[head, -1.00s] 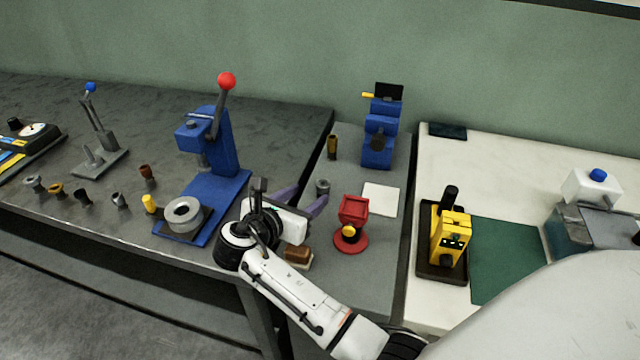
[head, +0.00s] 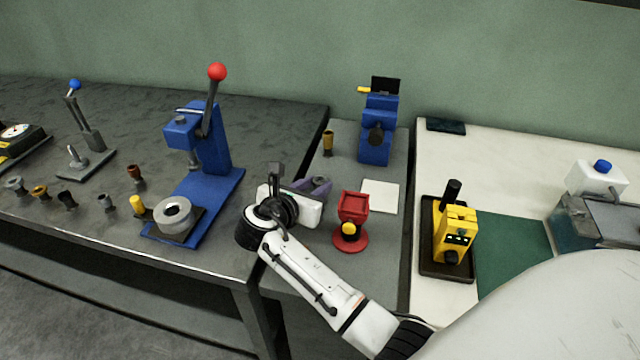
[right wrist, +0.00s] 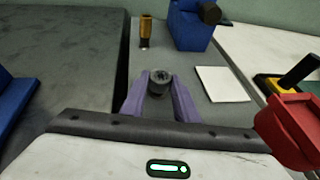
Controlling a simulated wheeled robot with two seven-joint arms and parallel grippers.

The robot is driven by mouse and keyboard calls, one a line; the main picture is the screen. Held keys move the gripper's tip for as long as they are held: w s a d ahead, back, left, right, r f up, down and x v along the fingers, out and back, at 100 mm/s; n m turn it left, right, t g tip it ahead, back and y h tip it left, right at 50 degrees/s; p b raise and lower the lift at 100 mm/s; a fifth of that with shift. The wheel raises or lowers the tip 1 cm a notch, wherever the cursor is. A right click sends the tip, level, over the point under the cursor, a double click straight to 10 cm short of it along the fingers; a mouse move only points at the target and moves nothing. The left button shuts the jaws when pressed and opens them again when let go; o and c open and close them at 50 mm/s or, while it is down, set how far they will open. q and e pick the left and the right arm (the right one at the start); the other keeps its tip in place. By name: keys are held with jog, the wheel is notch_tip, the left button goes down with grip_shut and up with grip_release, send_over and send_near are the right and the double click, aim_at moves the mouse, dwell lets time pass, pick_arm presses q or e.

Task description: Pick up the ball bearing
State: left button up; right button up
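A small dark grey round part with a hole in its top, which I take for the ball bearing (right wrist: 160,77), stands on the grey bench section. In the head view it shows small between my right fingers (head: 319,181). My right gripper (right wrist: 160,88) has purple fingers, one on each side of the part. They look open, with narrow gaps to it; I cannot tell whether either touches. The part's lower side is partly hidden. My left gripper is not in view.
A brass-coloured tool (head: 328,142) and a blue device (head: 377,135) stand farther back. A blue press (head: 212,150) stands left.

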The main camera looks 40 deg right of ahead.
jog(key=c, duration=0.4)
jog(key=shift+c, duration=0.2)
